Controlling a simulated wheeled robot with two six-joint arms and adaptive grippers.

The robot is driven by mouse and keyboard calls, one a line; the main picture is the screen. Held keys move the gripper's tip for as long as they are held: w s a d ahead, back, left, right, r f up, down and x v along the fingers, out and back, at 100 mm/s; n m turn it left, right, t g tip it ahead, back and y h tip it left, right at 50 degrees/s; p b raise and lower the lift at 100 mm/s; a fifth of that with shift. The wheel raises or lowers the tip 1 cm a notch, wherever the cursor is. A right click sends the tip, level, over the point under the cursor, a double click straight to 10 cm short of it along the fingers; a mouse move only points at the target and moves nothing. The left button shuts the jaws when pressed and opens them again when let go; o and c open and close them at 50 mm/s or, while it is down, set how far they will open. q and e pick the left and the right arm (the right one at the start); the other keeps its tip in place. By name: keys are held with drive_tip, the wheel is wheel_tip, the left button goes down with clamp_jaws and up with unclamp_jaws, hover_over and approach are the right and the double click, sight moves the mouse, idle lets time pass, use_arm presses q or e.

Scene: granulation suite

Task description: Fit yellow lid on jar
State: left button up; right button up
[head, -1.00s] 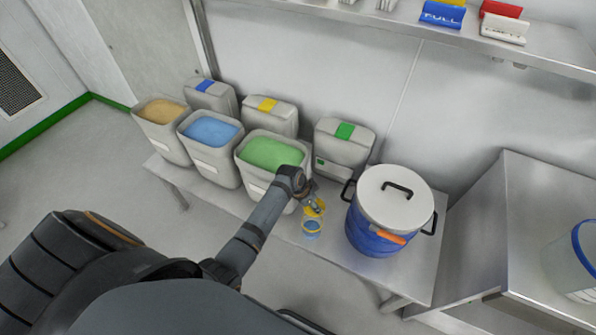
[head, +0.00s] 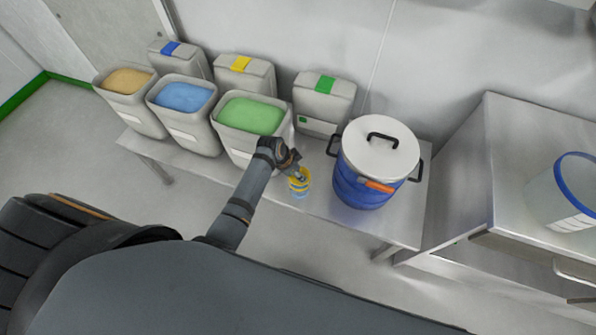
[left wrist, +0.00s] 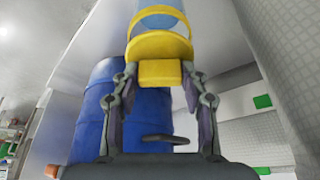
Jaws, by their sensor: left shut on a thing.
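The yellow lid (left wrist: 160,50) is in my left gripper (left wrist: 160,85), which is shut on the lid's block-like tab in the left wrist view. The jar (left wrist: 165,20) is clear with blue in it and shows right beyond the lid, lined up with it; I cannot tell whether the lid is seated. In the head view the lid (head: 300,178) is over the small jar (head: 300,194) near the bench's front edge, and my left gripper (head: 293,168) hides part of it. My right gripper is not in view.
A blue drum (head: 365,188) with a white lid stands close to the right of the jar. A bin of green powder (head: 250,116) is behind left, beside bins of blue (head: 184,97) and tan powder (head: 127,81). The steel bench (head: 335,213) is clear in front of the drum.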

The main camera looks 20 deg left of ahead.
use_arm(q)
drive_tip(key=shift+f, duration=0.35)
drive_tip(key=shift+r, duration=0.1)
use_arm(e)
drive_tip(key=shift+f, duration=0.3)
use_arm(q)
drive_tip(key=shift+p, duration=0.3)
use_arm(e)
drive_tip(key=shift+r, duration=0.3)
use_arm(q)
drive_tip(key=shift+f+b, duration=0.65)
drive_tip(key=shift+f, duration=0.4)
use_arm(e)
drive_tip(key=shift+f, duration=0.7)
use_arm(q)
drive_tip(key=o, duration=1.1)
drive_tip(key=shift+c, duration=0.2)
